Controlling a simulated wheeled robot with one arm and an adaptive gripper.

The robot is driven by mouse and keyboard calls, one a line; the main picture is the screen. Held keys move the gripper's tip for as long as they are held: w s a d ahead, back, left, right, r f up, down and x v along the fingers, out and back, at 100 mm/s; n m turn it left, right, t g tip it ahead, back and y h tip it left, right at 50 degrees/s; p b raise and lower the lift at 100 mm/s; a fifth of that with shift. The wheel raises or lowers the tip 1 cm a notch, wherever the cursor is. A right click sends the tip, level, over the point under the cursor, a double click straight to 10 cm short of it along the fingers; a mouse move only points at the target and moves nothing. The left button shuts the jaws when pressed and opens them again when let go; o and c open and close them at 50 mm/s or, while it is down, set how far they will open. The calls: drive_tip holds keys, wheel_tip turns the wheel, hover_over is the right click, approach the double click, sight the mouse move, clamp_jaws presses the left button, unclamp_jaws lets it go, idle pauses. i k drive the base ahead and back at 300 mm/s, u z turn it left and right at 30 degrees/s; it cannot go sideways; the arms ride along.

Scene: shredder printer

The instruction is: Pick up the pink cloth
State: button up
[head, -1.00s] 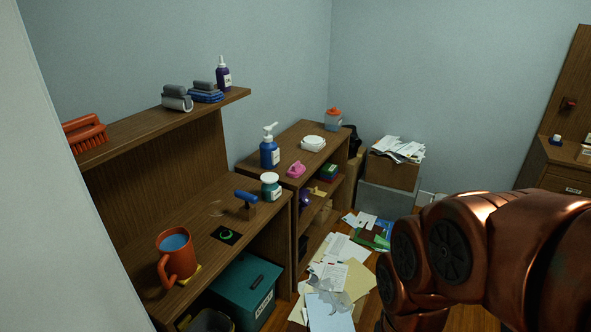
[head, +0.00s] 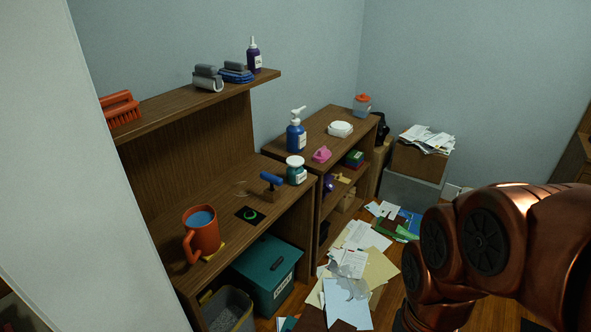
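A small pink item (head: 321,155), which looks like a crumpled cloth, lies on top of the far brown cabinet, near its front edge. A blue pump bottle (head: 296,132) stands just left of it. A white round item (head: 340,129) lies behind it to the right. My copper-coloured arm fills the lower right of the head view, well apart from the pink item. My gripper is out of view.
The near desk (head: 222,255) holds an orange mug (head: 202,234), a blue-handled tool (head: 271,181) and a teal jar (head: 296,171). Papers (head: 348,303) litter the floor before the cabinets. A teal box (head: 265,270) stands under the desk. A wall edge (head: 100,200) is close on the left.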

sight(323, 155)
drive_tip(key=z, duration=0.25)
drive_tip(key=i, duration=0.8)
drive_tip(key=u, duration=0.45)
drive_tip(key=i, duration=0.85)
drive_tip(key=u, duration=0.8)
drive_tip(key=i, duration=0.25)
drive_tip(key=u, duration=0.2)
